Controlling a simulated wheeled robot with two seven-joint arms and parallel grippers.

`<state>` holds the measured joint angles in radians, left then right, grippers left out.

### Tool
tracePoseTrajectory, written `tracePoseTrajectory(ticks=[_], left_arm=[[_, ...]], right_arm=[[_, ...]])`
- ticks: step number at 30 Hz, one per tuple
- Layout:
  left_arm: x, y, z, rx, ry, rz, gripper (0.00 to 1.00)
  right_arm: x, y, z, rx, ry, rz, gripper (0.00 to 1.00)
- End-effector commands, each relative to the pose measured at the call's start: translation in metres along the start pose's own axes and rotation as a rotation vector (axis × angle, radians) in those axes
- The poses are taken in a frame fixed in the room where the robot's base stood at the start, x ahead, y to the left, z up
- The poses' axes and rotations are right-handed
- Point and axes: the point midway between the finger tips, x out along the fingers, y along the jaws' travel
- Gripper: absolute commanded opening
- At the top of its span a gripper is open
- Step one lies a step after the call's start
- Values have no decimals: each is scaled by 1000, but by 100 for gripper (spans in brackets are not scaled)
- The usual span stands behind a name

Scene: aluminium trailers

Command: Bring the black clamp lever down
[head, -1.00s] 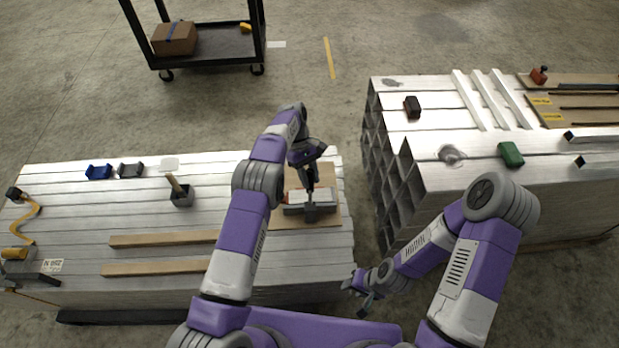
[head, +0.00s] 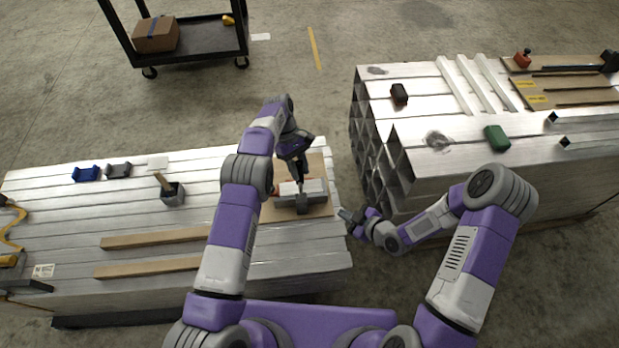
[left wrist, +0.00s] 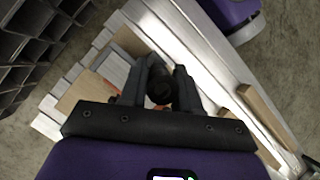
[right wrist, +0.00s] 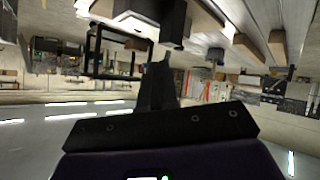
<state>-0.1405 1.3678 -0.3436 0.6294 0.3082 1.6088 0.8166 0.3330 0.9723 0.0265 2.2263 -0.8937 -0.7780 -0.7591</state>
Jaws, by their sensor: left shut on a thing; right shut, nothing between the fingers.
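The black clamp lever (left wrist: 160,92) shows as a dark rounded end between my left fingers in the left wrist view. My left gripper (head: 300,182) is shut on it and points down at the clamp area; it also shows in the left wrist view (left wrist: 160,78).
The left aluminium stack (head: 215,152) also carries a blue block (head: 86,174), a grey holder (head: 172,194) and wooden strips (head: 150,241). A second stack (head: 430,155) with a green block (head: 497,138) stands to the right. A floor gap separates the stacks.

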Motion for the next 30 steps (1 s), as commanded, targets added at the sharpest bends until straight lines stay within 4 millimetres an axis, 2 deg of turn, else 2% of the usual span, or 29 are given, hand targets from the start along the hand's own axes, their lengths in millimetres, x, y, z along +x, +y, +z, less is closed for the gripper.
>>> tracePoseTrajectory(ticks=[3, 6, 9, 13, 18, 22, 26, 30], left_arm=[[0, 0, 0, 0, -1, -1, 0], [1, 0, 0, 0, -1, -1, 0], [1, 0, 0, 0, -1, -1, 0], [1, 0, 0, -1, -1, -1, 0], [1, 0, 0, -1, -1, -1, 0], [1, 0, 0, 0, -1, -2, 0], [1, 0, 0, -1, -1, -2, 0], [1, 0, 0, -1, -1, -2, 0]], right_arm=[[-1, 19, -23, -319, 154, 35, 0], [-6, 27, -41, -579, 279, 67, 0], [-13, 31, -55, -800, 387, 101, 0], [-22, 30, -66, -1009, 494, 137, 0], [-29, 28, -72, -1140, 564, 161, 0], [-23, 25, -77, -1163, 578, 164, 0], [-5, 21, -88, -1161, 580, 162, 0], [21, 16, -104, -1161, 580, 162, 0]])
